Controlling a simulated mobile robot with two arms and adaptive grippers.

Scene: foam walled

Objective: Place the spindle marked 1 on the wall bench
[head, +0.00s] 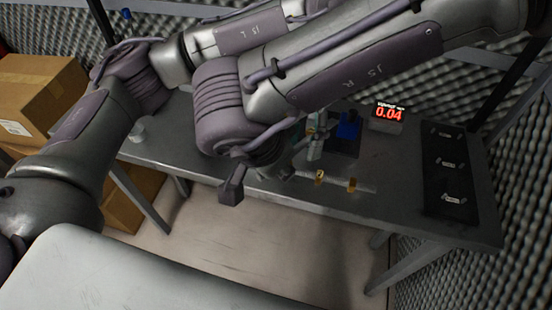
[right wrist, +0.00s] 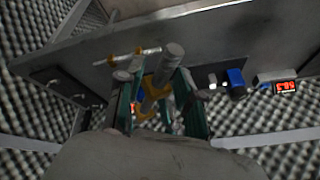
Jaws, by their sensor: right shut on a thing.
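In the right wrist view, my right gripper (right wrist: 155,105) is shut on a grey spindle with yellow bands (right wrist: 172,55). It holds the spindle between its teal fingers. Another rod with yellow bands lies on the bench at its edge (right wrist: 128,55); a banded rod also shows near the front edge in the head view (head: 336,182). I cannot read a number on either. The dark grey wall bench (head: 400,205) stands against the foam wall. In the head view, my crossing arms hide much of the grippers, and I cannot make out the left gripper's fingers.
A red-digit display (head: 388,115) stands at the back of the bench, with a blue object (head: 348,127) left of it. A black panel with several labels (head: 450,165) lies at the right end. Cardboard boxes (head: 40,95) stand further left.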

